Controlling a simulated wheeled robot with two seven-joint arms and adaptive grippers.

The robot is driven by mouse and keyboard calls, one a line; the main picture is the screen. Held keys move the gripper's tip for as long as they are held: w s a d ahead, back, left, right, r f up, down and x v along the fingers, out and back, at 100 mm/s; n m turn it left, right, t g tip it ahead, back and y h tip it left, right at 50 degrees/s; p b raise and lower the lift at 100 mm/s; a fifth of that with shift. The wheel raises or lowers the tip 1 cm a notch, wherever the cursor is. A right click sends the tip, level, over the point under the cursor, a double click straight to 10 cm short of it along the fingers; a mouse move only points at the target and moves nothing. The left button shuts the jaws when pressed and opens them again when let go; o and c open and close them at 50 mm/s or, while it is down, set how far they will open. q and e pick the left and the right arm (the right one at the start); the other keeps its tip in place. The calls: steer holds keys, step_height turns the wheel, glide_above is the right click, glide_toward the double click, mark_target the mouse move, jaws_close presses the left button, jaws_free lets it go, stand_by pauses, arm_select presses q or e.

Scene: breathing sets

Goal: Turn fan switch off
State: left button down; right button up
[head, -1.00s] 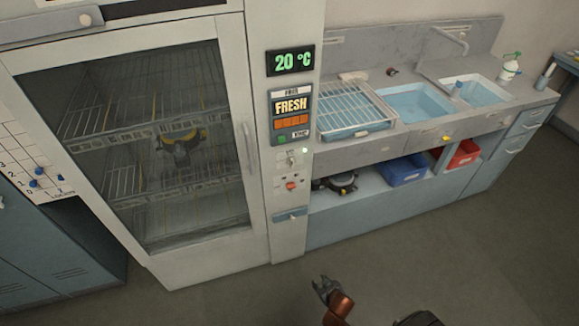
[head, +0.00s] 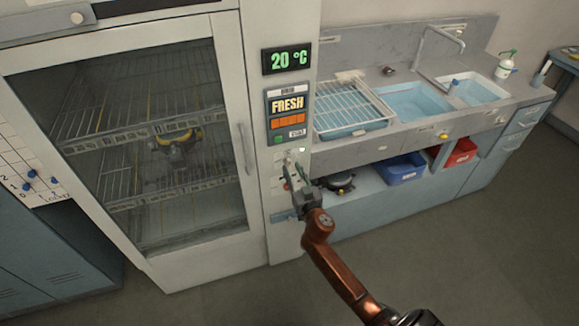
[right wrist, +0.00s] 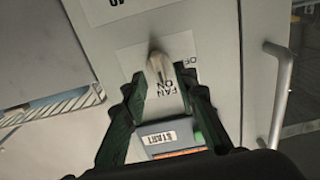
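The fan switch (right wrist: 160,66) is a small pale toggle lever on a light plate in the right wrist view. The letters FAN, ON and part of OFF show beside it. Which way it is set I cannot tell. My right gripper (right wrist: 162,84) has its two dark green fingers spread, with the lever between or just beyond the fingertips; contact is not clear. In the head view my right gripper (head: 295,170) is at the front of the cabinet's control panel (head: 279,178), below the FRESH display, and partly hides the switch. My left gripper is not in view.
The glass-door drying cabinet (head: 253,225) stands left of the panel. A steel sink counter (head: 350,150) with a wire rack (head: 348,105) is to the right, above a blue bin (head: 404,170) and a red bin (head: 460,152). The floor in front is clear.

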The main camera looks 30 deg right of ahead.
mark_target(290, 164)
steer(key=shift+x, duration=1.5)
steer(key=shift+c, duration=0.3)
jaws_close()
